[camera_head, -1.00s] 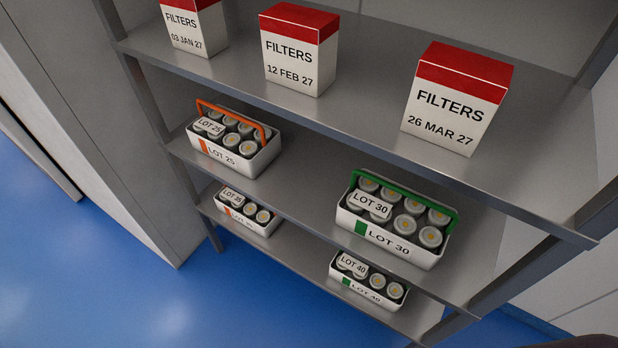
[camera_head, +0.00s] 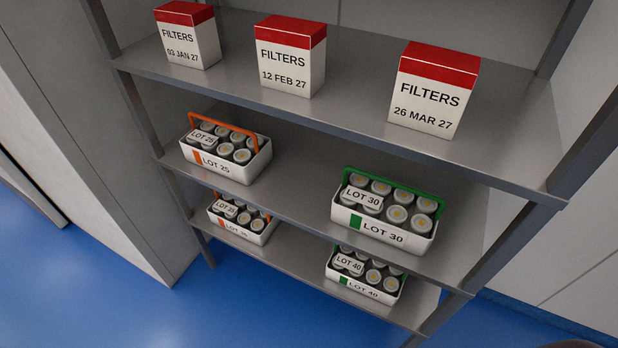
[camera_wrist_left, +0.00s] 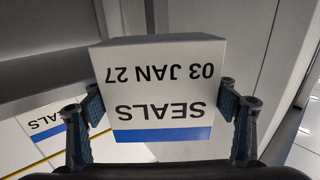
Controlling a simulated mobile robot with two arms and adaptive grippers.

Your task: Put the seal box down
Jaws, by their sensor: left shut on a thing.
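The seal box (camera_wrist_left: 155,60) is white with a blue band and reads "SEALS 03 JAN 27", upside down in the left wrist view. My left gripper (camera_wrist_left: 160,98) is shut on it, with a finger on each side. A second box marked SEALS (camera_wrist_left: 50,120), also white and blue, shows at the lower left of that view, apart from the held one. The head view shows neither the held box nor my grippers.
A grey metal rack (camera_head: 330,110) carries three red-topped FILTERS boxes: 03 JAN 27 (camera_head: 186,45), 12 FEB 27 (camera_head: 287,68) and 26 MAR 27 (camera_head: 425,105). Lower shelves hold tubs LOT 25 (camera_head: 222,166), LOT 30 (camera_head: 385,231), LOT 35 (camera_head: 240,231) and LOT 40 (camera_head: 365,287). Gaps separate them.

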